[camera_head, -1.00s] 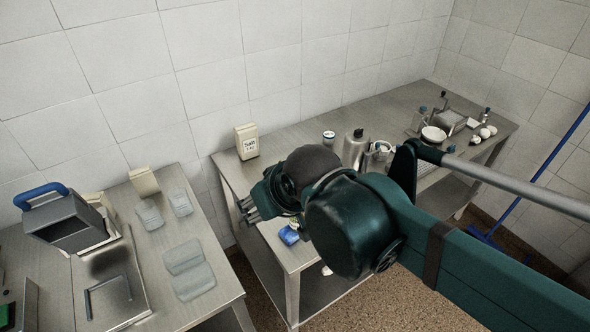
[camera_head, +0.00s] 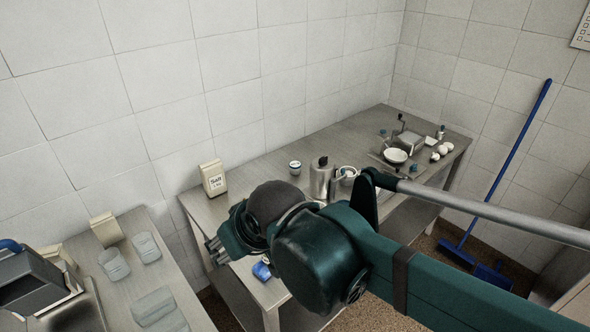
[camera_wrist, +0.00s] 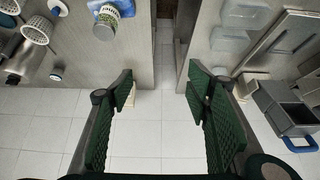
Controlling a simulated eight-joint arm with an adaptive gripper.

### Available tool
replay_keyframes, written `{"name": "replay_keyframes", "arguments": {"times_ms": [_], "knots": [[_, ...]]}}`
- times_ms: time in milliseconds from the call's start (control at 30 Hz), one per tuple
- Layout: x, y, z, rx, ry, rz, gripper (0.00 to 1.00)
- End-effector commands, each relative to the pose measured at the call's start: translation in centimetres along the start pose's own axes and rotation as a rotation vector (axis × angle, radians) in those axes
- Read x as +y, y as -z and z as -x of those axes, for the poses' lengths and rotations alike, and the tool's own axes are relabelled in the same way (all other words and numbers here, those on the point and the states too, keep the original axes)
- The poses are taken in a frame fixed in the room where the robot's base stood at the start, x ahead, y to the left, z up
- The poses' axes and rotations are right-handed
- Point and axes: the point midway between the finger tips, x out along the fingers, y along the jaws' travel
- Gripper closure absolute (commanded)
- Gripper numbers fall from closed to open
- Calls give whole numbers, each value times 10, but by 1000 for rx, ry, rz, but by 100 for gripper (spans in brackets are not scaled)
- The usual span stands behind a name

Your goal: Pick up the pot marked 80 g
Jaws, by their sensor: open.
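My gripper (camera_wrist: 160,95) is open and empty in the wrist view, its two green ridged fingers spread over the gap between two tables. In the head view my gripper (camera_head: 216,248) is above the near left end of the right table, largely hidden behind my arm. No 80 g marking is readable on either pot.
A salt box (camera_head: 213,178) stands at the right table's left corner. A blue item (camera_head: 262,271) lies near the front edge. Clear containers (camera_head: 115,264) stand on the left table.

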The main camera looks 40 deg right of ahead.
Motion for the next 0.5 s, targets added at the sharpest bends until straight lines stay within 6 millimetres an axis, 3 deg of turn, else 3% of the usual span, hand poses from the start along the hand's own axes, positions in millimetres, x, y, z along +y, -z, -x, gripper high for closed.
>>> {"name": "replay_keyframes", "arguments": {"times_ms": [500], "knots": [[3,7,0,-5,-4,-10,48]]}}
